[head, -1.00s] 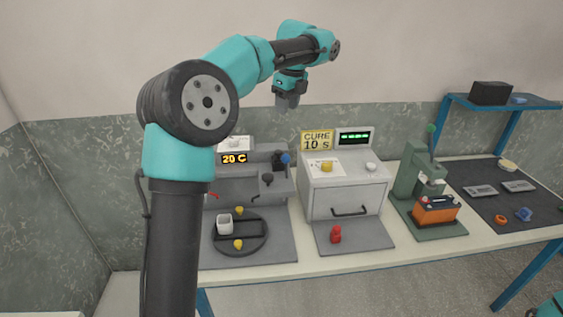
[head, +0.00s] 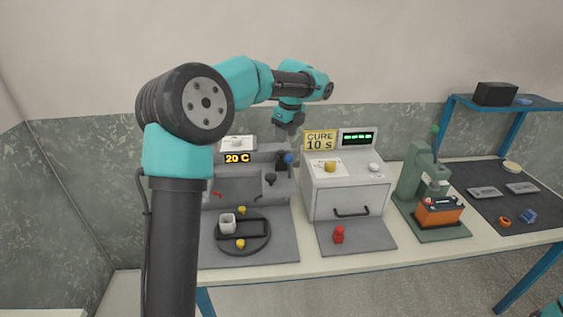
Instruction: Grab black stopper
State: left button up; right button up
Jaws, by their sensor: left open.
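A black knob-shaped piece (head: 271,179), which looks like the black stopper, stands on the right part of the grey machine (head: 240,187) with the "20 C" display. A blue ball-shaped piece (head: 288,159) is behind it, beside a dark part of the machine. My left gripper (head: 287,133) points down, open and empty, above and behind the black piece, close over the blue one in the picture. It is apart from the black piece. The gap between its fingers is too small to make out. My right gripper is out of view.
A round black turntable (head: 262,246) with a white cup (head: 227,223) and yellow pieces stands in front. The grey cure oven (head: 346,199) is close on the right, with a red piece (head: 338,235) before it. A green press (head: 416,180) stands farther right.

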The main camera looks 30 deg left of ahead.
aim_at(282, 151)
pick_arm(q)
jog(key=shift+a+f, duration=0.2)
jog(key=shift+f, duration=1.05)
jog(key=shift+f, duration=0.1)
jog(key=shift+w+a+f, duration=0.1)
jog(key=shift+a+f, duration=0.1)
jog(key=shift+f, duration=0.6)
jog(key=shift+a+f, duration=0.2)
jog(key=shift+f, duration=0.65)
jog(key=shift+w+a+f, duration=0.1)
jog(key=shift+a+f, duration=0.1)
jog(key=shift+f, duration=0.6)
jog(key=shift+c, duration=0.2)
jog(key=c, duration=0.6)
